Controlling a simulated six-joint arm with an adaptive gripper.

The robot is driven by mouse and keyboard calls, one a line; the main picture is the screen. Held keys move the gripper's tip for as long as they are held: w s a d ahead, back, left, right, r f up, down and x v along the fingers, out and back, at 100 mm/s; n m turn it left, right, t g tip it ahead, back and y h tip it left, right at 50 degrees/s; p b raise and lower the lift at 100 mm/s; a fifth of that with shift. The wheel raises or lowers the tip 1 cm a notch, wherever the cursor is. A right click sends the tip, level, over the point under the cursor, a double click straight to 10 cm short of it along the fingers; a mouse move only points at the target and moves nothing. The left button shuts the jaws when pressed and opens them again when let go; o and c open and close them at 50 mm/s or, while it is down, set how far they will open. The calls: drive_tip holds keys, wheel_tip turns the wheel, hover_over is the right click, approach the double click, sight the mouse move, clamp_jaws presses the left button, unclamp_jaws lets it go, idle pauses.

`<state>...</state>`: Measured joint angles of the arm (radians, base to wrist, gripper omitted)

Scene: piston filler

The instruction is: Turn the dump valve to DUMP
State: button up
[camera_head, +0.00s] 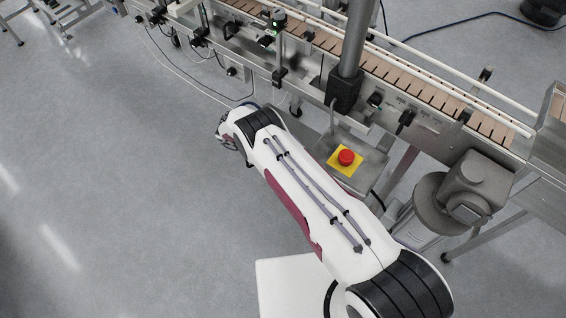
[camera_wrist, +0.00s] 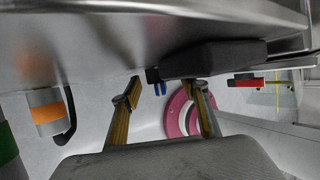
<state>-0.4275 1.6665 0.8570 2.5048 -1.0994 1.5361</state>
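In the wrist view, my gripper (camera_wrist: 165,92) is open, its two fingers apart with nothing visible held between them. A small blue part (camera_wrist: 160,88) shows in the gap, beyond the fingertips. A red block-like part (camera_wrist: 245,81) with a thin rod lies to the right of the fingers, apart from them. I cannot tell whether the blue part or the red part belongs to the dump valve, and no DUMP marking is readable. In the head view, the end of my arm points away, and the fingertips are hidden.
In the wrist view, a metal surface (camera_wrist: 110,35) and a black block (camera_wrist: 213,58) sit close above the fingers. A cylinder with an orange band (camera_wrist: 45,113) stands left. In the head view, a conveyor (camera_head: 430,92) runs across the back, with a red emergency button (camera_head: 346,157) beside my arm.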

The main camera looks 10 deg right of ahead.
drive_tip(key=s+v, duration=0.1)
drive_tip(key=v, duration=1.1)
drive_tip(key=shift+w, duration=0.4)
